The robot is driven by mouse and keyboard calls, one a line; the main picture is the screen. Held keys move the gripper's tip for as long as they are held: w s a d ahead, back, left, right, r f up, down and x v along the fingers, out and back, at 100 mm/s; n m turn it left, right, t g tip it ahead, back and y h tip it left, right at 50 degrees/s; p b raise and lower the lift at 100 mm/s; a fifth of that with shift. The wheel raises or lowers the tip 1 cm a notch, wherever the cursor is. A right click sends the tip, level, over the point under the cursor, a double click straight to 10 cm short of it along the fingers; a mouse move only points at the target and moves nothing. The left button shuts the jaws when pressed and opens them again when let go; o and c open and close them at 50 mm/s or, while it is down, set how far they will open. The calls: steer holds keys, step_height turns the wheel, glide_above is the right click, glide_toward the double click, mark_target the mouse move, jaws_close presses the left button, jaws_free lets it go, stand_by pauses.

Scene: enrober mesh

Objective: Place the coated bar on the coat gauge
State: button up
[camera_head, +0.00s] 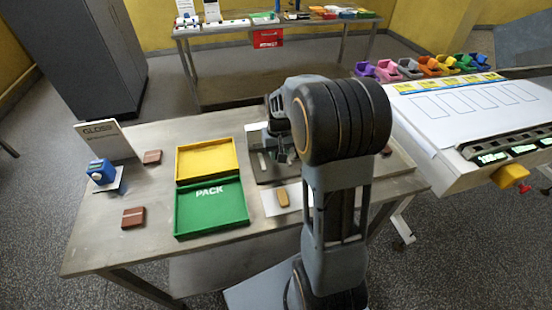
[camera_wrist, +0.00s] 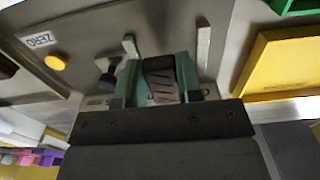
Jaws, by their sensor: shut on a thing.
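My gripper (camera_wrist: 160,76) has green fingers, shut on a dark brown striped coated bar (camera_wrist: 161,79). The coat gauge appears to be the grey plate (camera_wrist: 88,22) with two pale upright strips, a black knob, a yellow button and a ZERO label. The bar is over this plate, near the strips; I cannot tell whether it touches the plate. In the head view my gripper (camera_head: 283,152) is low over the gauge (camera_head: 262,176), right of the yellow tray. My arm hides much of the gauge, and the bar cannot be made out there.
A yellow tray (camera_head: 206,142) and a green PACK tray (camera_head: 183,222) stand left of the gauge. Brown bars (camera_head: 152,157) (camera_head: 133,217) lie farther left, near a blue device (camera_head: 100,172) and GLOSS board (camera_head: 103,138).

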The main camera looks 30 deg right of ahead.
mark_target(276, 166)
steer(key=shift+w+a+f, duration=0.15)
steer(key=shift+w+f, duration=0.45)
steer(key=shift+f, duration=1.65)
steer(key=shift+f, duration=0.1)
steer(key=shift+f, duration=0.15)
steer(key=o, duration=0.4)
steer(key=shift+o, duration=0.2)
